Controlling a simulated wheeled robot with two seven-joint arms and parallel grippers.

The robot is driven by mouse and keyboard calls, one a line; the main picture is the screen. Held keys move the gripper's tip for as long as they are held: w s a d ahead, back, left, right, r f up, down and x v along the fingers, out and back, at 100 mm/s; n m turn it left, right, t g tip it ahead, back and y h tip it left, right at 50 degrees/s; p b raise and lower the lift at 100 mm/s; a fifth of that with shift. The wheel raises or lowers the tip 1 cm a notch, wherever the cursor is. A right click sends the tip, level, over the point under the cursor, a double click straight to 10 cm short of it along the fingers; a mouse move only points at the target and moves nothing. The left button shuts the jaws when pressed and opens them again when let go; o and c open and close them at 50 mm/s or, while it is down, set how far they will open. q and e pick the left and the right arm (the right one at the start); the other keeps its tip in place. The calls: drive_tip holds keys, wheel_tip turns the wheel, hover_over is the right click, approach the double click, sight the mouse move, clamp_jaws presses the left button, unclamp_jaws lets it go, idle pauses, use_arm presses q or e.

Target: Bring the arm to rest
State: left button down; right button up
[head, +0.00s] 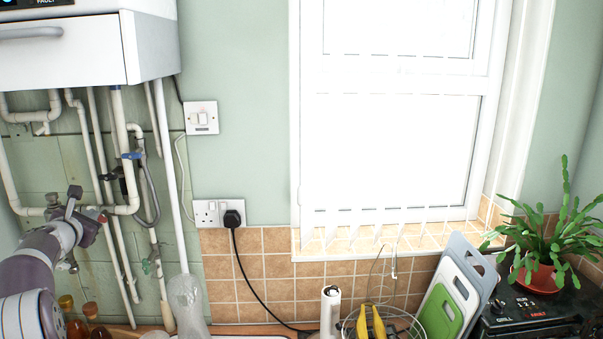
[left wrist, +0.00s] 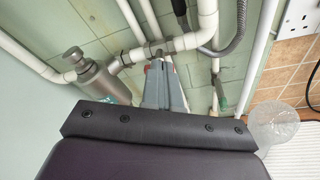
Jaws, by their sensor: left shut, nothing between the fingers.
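My left gripper (head: 72,207) is in front of the white pipework (head: 133,190) below the boiler, at the left of the head view. In the left wrist view, its two grey fingers (left wrist: 160,70) are together with nothing between them. They point toward a joint in a white pipe (left wrist: 182,42). I cannot tell whether the fingertips touch the pipe. A grey cylindrical fitting (left wrist: 90,76) sits on the pipe to the left of the fingers. A blue-handled valve (head: 131,156) is on the pipe to the right of the gripper. My right gripper is in neither view.
The boiler (head: 70,50) hangs above the pipes. Bottles (head: 75,322) and a clear glass vessel (head: 186,305) stand below. A wire basket with bananas (head: 372,322), chopping boards (head: 455,290) and a potted plant (head: 540,275) are to the right. Space before the window is open.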

use_arm(q)
drive_tip(key=b+v, duration=0.1)
drive_tip(key=v, duration=0.1)
drive_tip(key=shift+s+f, duration=0.1)
drive_tip(key=shift+s, duration=0.35)
drive_tip(key=shift+a, duration=0.1)
